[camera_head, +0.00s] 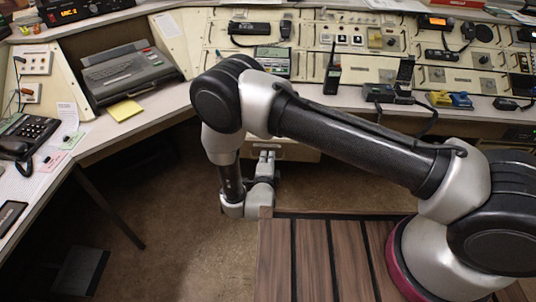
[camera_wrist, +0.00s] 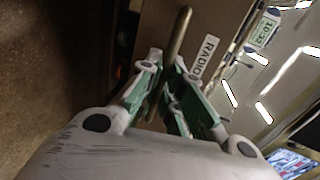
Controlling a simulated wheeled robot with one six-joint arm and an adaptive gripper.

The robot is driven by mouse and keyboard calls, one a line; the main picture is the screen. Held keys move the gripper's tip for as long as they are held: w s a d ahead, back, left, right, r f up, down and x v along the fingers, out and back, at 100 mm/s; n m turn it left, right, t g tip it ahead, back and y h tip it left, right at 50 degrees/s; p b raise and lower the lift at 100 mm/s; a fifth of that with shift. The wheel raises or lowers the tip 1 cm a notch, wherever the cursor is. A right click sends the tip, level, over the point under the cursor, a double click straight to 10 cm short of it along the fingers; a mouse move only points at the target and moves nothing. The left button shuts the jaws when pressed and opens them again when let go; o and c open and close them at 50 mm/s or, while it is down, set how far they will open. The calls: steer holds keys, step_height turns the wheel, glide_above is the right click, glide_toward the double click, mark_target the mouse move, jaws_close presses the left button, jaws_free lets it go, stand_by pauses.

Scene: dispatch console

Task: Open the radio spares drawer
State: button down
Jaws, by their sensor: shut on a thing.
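The radio spares drawer (camera_wrist: 223,20) shows in the wrist view as a brown front with a white label reading "RADIO" (camera_wrist: 205,55). Its bar handle (camera_wrist: 181,30) runs between the fingertips of my gripper (camera_wrist: 168,68), which is shut on it. In the head view, a pale drawer front (camera_head: 296,151) sits under the console counter, partly hidden behind my arm. My gripper (camera_head: 265,160) is at its left part there, and the fingertips are too small to make out. I cannot tell from these views how far the drawer stands out.
The console counter (camera_head: 310,93) above carries a handheld radio (camera_head: 332,75), a grey typewriter-like machine (camera_head: 128,72) and a yellow note pad (camera_head: 124,110). A desk phone (camera_head: 27,135) stands at the left. Brown floor (camera_head: 170,230) is open below and left of my gripper.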

mark_target(267, 143)
steer(key=shift+s, duration=0.25)
steer(key=c, duration=1.9)
jaws_free()
steer(key=shift+o, duration=0.2)
steer(key=shift+o, duration=1.1)
step_height(267, 143, up, 4)
steer(key=shift+w+a, duration=0.15)
steer(key=o, duration=1.2)
step_height(267, 143, up, 3)
steer(key=shift+w+r, duration=0.15)
steer(key=r, duration=0.2)
steer(key=shift+s+r, duration=0.3)
steer(key=shift+c, duration=0.7)
steer(key=shift+r, duration=0.1)
steer(key=c, duration=1.1)
steer(key=shift+c, duration=0.9)
